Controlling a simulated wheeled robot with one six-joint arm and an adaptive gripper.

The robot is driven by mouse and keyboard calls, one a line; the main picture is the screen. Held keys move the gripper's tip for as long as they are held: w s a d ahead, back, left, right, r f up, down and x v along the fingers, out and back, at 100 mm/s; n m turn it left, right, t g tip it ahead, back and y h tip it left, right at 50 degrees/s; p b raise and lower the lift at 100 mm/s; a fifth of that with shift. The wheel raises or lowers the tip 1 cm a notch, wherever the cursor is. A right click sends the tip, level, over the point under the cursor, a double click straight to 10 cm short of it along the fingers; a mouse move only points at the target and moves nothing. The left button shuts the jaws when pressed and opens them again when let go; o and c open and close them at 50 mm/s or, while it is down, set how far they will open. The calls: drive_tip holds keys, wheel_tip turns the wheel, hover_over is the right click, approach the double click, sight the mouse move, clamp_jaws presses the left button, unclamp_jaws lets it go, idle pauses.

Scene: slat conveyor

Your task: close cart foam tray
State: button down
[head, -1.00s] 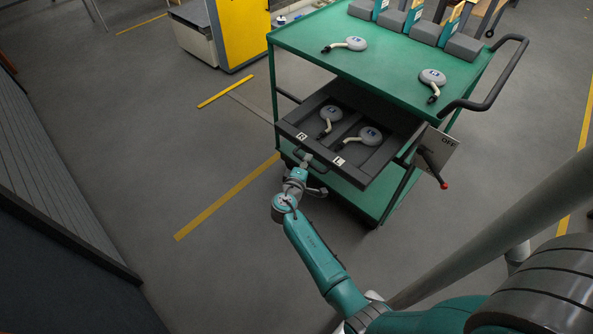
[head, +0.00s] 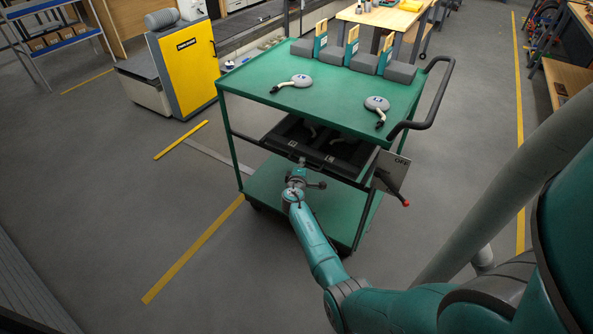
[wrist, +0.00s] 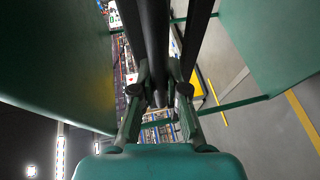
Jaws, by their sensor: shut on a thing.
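The dark foam tray (head: 352,160) is a drawer under the green top of the cart (head: 320,103). Most of it lies under the top, and its front part shows below the top's edge. Inside, parts of two pale round-headed devices show, largely hidden by the top. My gripper (head: 300,166) is at the tray's front, shut on its dark handle. In the wrist view, my gripper's fingers (wrist: 160,98) close around a dark bar, and the contact itself is hard to make out.
Two pale devices (head: 302,81) (head: 377,104) lie on the cart top, with grey blocks (head: 365,60) along its back. A panel marked OFF (head: 392,172) with a red-tipped lever (head: 405,202) hangs at the right. A yellow cabinet (head: 186,65) stands left. Floor left of the cart is clear.

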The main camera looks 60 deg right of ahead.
drive_tip(key=shift+d, duration=0.25)
drive_tip(key=c, duration=1.2)
unclamp_jaws()
drive_tip(key=shift+d, duration=0.15)
drive_tip(key=shift+s+a, duration=0.2)
drive_tip(key=shift+a, duration=0.4)
drive_tip(key=v, duration=1.1)
drive_tip(key=shift+d+r, duration=0.1)
drive_tip(key=shift+r, duration=0.1)
